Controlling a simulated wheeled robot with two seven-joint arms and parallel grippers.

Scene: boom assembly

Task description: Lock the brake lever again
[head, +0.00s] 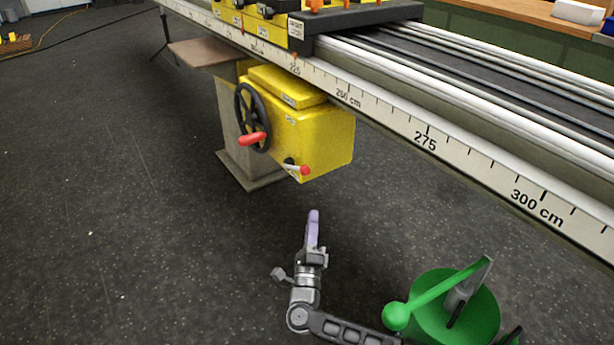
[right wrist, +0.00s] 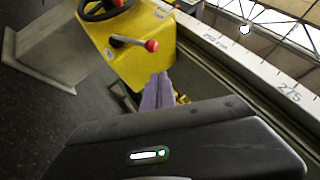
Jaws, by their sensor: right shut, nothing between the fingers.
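The brake lever (head: 298,169) is a short lever with a red ball knob on the lower front of the yellow gearbox (head: 325,135). It also shows in the right wrist view (right wrist: 133,43), where its arm points right toward the red knob. My right gripper (head: 314,213) is shut and empty, its purple fingers pointing up toward the box. It is apart from the lever, below it in the head view. In the right wrist view the purple fingers (right wrist: 157,92) show below the lever. My left gripper is not in view.
A black handwheel with a red handle (head: 253,139) is left of the lever. A long rail with a centimetre scale (head: 425,140) runs above the box. A green part with a ball-ended arm (head: 440,295) is at the lower right. Open floor lies left.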

